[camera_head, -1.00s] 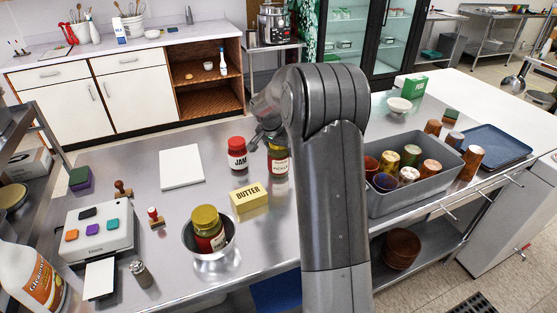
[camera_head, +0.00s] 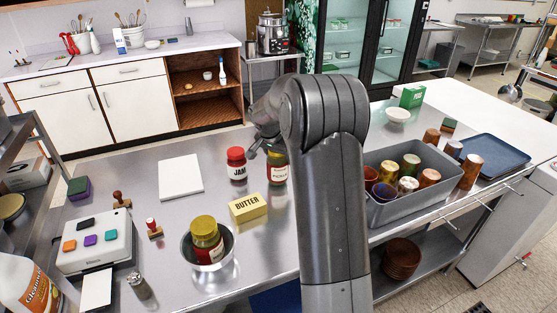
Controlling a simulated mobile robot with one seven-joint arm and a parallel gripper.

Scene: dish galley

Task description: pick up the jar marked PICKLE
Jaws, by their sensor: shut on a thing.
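The jar marked PICKLE (camera_head: 277,173) is upright at the far middle of the steel counter, just right of the red-lidded JAM jar (camera_head: 237,168). My gripper (camera_head: 266,148) is shut on the PICKLE jar near its top, and my arm hides part of the jar. I cannot tell whether the jar's base touches the counter. Another jar with a yellow lid (camera_head: 206,238) sits tilted in a metal bowl (camera_head: 222,262) nearer the front; its label is only partly visible.
A yellow BUTTER block (camera_head: 248,207) lies in front of the jars. A white board (camera_head: 181,177) lies to the left. A grey bin (camera_head: 385,211) of several cups stands right of my arm, with a blue tray (camera_head: 497,158) beyond. The steel counter (camera_head: 140,207) has some clear room at left.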

